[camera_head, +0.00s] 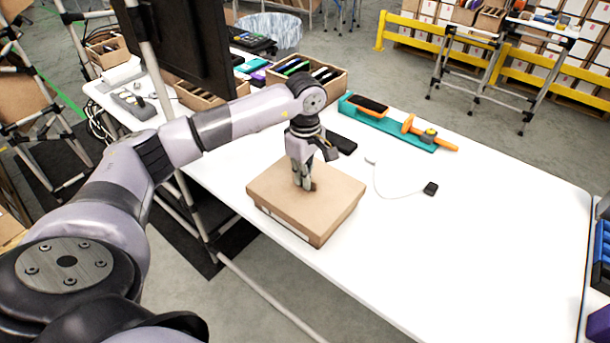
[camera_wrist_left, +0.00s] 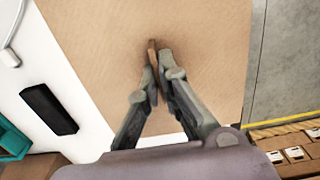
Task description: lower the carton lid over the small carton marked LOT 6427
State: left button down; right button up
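The brown carton lid (camera_head: 330,205) is a flat, shallow box shape near the table's left front edge, and its top fills much of the left wrist view (camera_wrist_left: 110,40). My left gripper (camera_head: 304,187) points down at the middle of the lid. In the wrist view its fingers (camera_wrist_left: 158,70) are closed together around a small brown tab (camera_wrist_left: 152,52) standing up from the lid top. A pale label strip shows low on the carton's front left side, too small to read. Any small carton underneath is mostly hidden by the lid. My right gripper is out of view.
A dark flat device (camera_head: 341,143) lies just behind the lid. A teal tray (camera_head: 385,122) with an orange-handled tool is farther back. A white cable with a black plug (camera_head: 431,188) lies to the right. The table's right part is clear.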

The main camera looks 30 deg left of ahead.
pick_arm(q)
jog(key=shift+f, duration=0.2)
dwell(0.5)
dwell(0.3)
jog(key=c, duration=1.7)
grip_release()
notch_tip(320, 180, up, 19)
jog(key=p, duration=0.4)
jog(key=shift+p, duration=0.4)
